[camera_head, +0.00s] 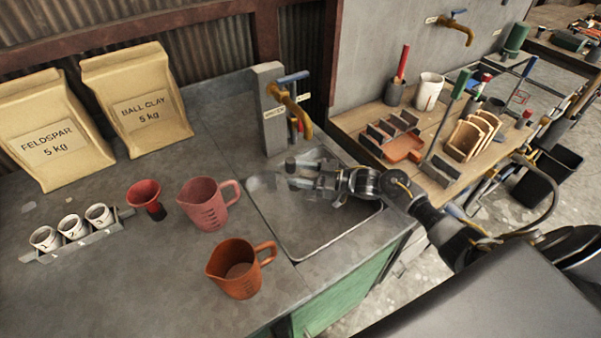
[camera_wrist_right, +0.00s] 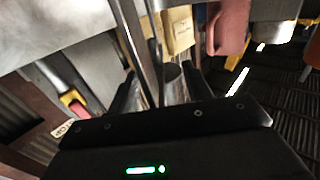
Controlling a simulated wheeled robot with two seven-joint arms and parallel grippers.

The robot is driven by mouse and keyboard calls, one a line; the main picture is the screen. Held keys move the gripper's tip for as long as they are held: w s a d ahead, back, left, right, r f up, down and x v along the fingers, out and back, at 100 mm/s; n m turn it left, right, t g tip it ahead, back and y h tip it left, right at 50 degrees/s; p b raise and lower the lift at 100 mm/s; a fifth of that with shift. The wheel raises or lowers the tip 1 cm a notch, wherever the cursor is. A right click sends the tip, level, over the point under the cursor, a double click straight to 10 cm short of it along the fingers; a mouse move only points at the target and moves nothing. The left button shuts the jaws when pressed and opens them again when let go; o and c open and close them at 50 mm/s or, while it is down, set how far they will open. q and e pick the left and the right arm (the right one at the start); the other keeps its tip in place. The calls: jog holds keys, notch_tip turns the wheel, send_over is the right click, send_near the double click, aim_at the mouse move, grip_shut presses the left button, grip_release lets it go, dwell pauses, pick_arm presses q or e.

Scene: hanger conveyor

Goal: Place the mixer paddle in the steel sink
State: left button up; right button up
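The steel sink (camera_head: 300,240) is a shallow grey basin set in the counter, right of the jugs. My right gripper (camera_head: 318,175) reaches in from the right over the sink's back part. The mixer paddle (camera_head: 272,182) is grey metal and hard to tell from the basin. Its thin metal shafts (camera_wrist_right: 145,45) run forward from between my right fingers in the right wrist view, and the gripper appears shut on it. I cannot tell whether the paddle touches the basin. My left gripper is not in view.
A brass tap (camera_head: 290,100) with a blue lever stands behind the sink. A pink jug (camera_head: 207,205) and an orange jug (camera_head: 238,268) stand close to its left. A red funnel (camera_head: 146,195) and a rack of numbered cups (camera_head: 75,240) are further left. A wooden bench (camera_head: 355,122) stands right.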

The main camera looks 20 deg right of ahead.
jog(key=o, duration=0.4)
jog(key=shift+r, duration=0.1)
jog(key=shift+r+p, duration=0.35)
jog(key=shift+r, duration=0.05)
jog(key=shift+s+d+r, duration=0.1)
jog(key=shift+d+r, duration=0.05)
jog(key=shift+r, duration=0.1)
jog(key=b+v, duration=0.2)
jog(key=v, duration=0.5)
jog(key=shift+s+f, duration=0.1)
